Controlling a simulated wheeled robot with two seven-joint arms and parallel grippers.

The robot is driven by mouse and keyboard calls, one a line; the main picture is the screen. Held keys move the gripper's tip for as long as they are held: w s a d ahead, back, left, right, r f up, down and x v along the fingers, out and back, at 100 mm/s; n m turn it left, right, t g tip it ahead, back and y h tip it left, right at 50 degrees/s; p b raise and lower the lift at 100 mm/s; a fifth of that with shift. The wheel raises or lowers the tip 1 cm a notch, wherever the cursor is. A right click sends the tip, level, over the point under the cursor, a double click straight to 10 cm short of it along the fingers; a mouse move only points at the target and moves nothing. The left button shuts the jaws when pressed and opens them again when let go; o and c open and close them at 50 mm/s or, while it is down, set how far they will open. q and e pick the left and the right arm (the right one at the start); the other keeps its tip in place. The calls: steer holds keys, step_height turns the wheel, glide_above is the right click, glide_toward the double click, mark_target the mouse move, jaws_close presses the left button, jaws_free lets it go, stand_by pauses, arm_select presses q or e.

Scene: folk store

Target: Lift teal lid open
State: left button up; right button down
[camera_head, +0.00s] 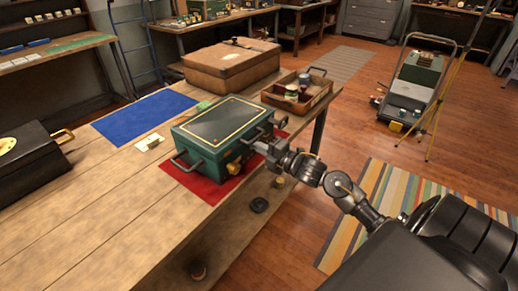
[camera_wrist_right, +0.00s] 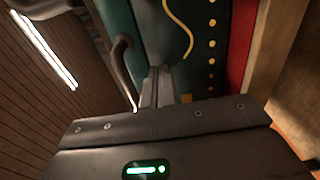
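The teal lid (camera_head: 222,119), edged with a gold line, lies closed on a teal metal box (camera_head: 205,160) with dark handles at its ends. The box rests on a red mat (camera_head: 207,190) on the wooden workbench. My right gripper (camera_head: 262,143) is at the box's right side, close to the lid edge. In the right wrist view its fingers (camera_wrist_right: 158,88) are together against or just before the teal surface (camera_wrist_right: 200,65), with nothing clear between them. A box handle (camera_wrist_right: 121,65) is left of them. Contact cannot be told. My left gripper is out of view.
A wooden tray (camera_head: 318,97) with cans and a large brown case (camera_head: 232,66) stand behind the box. A blue mat (camera_head: 145,116) and a small cream card (camera_head: 150,142) lie to its left. A black case (camera_head: 30,165) is at far left.

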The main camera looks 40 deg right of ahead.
steer(key=shift+w, duration=0.45)
steer(key=shift+s, duration=0.35)
steer(key=shift+r+p, duration=1.25)
steer(key=shift+r, duration=0.1)
steer(key=shift+r+p, duration=1.05)
steer(key=shift+r, duration=0.25)
steer(key=shift+w+r, duration=0.1)
